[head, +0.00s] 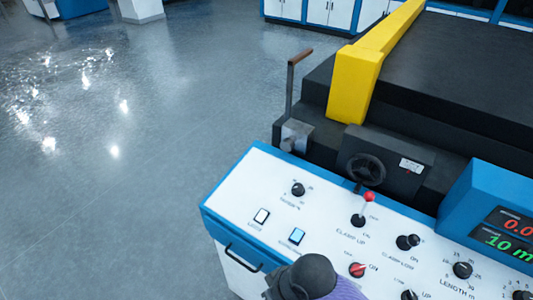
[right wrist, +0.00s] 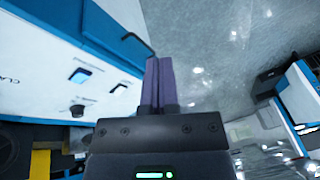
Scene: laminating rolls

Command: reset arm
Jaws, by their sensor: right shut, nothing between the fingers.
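My right gripper (right wrist: 158,62) shows in the right wrist view. Its two purple fingers are pressed together with nothing between them. They are over or beside the blue-edged side of the white control panel, apart from the switches; I cannot tell the height. In the head view a dark rounded, partly purple piece of my arm covers the panel's lower front edge; no fingertips show there. My left gripper is in neither view.
The control panel (head: 240,190) carries a red-tipped lever (head: 369,197), knobs and a blue-lit button (head: 297,236). Behind it are a handwheel (head: 364,174), an upright crank handle (head: 292,80) and a yellow guard (head: 355,85). Open floor (head: 120,200) lies to the left.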

